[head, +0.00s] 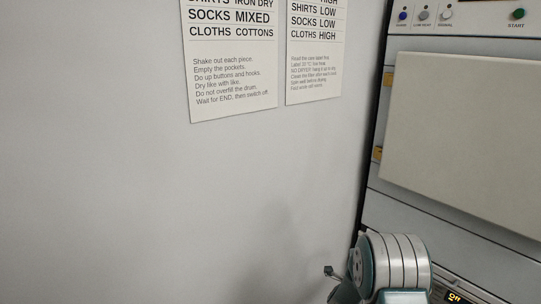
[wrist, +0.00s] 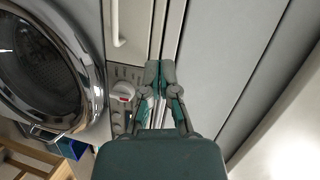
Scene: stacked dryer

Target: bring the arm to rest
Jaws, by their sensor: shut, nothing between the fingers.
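My gripper (wrist: 160,78) shows in the wrist view with its two grey fingertips together and nothing between them. It is in front of narrow grey machine panels, and I cannot tell the gap to them. In the head view my arm's joint housing (head: 392,262) is at the bottom right, in front of the stacked machine (head: 460,245). The gripper's fingertips cannot be made out in the head view.
A pale flat panel (head: 465,135) covers the upper machine's front, under a row of buttons. Two printed notices (head: 233,75) hang on the bare wall. The wrist view shows a round chrome-rimmed door (wrist: 45,65), a knob (wrist: 122,91) and a pale handle (wrist: 116,25).

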